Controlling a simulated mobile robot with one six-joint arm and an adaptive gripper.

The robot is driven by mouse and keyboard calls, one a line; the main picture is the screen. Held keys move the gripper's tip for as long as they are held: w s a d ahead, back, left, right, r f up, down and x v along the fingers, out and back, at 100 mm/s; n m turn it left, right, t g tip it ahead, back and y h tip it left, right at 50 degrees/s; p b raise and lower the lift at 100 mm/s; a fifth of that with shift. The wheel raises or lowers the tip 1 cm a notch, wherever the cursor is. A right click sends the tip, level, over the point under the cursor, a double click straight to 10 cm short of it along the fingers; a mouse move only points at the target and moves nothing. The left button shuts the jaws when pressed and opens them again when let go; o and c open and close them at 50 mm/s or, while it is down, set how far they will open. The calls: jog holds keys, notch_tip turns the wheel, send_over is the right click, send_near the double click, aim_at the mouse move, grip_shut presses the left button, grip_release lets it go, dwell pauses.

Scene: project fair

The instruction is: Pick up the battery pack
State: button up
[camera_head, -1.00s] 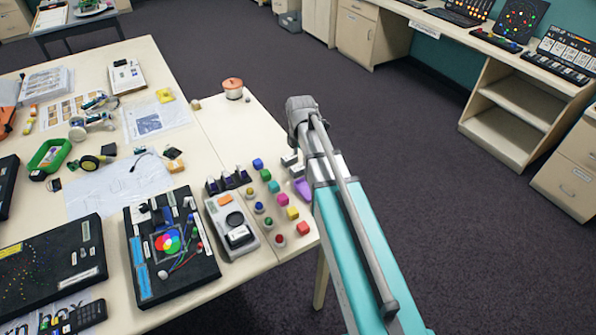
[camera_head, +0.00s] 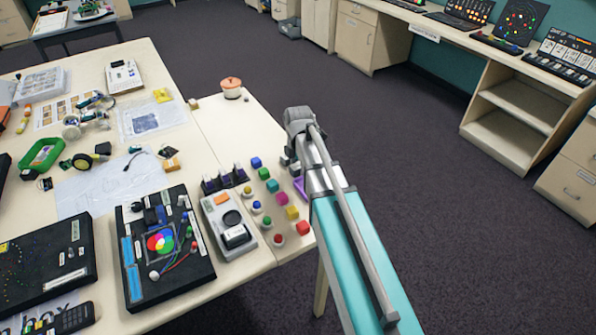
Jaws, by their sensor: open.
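I cannot surely single out the battery pack. Small dark boxes lie near the wheeled parts on the large table, one black box (camera_head: 103,148) beside the yellow-hubbed wheel and one dark piece (camera_head: 168,152) by a thin cable; either is too small to identify. My gripper (camera_head: 288,160) shows only in part, below the grey wrist at the right edge of the table, with my arm covering much of it. It is open, with nothing seen in it. It is well to the right of these boxes and just beyond the coloured blocks.
Several coloured blocks and round buttons (camera_head: 268,200) stand near the table's right edge. A grey device (camera_head: 229,226) and a black colour-wheel board (camera_head: 163,245) lie left of them. An orange-lidded pot (camera_head: 231,88) stands at the far corner. The tabletop before it is clear.

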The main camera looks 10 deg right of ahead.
aim_at(298, 166)
dwell(0.4)
grip_shut()
jog(key=shift+r, duration=0.2)
notch_tip(298, 166, up, 3)
jog(key=p, duration=0.3)
jog(key=shift+f, duration=0.1)
jog(key=s+a+r+p, duration=0.3)
jog(key=s+r+p, duration=0.6)
jog(key=s, duration=0.4)
jog(key=shift+s+r+p, duration=0.35)
jog(key=shift+r+p, duration=0.05)
jog(key=shift+p, duration=0.15)
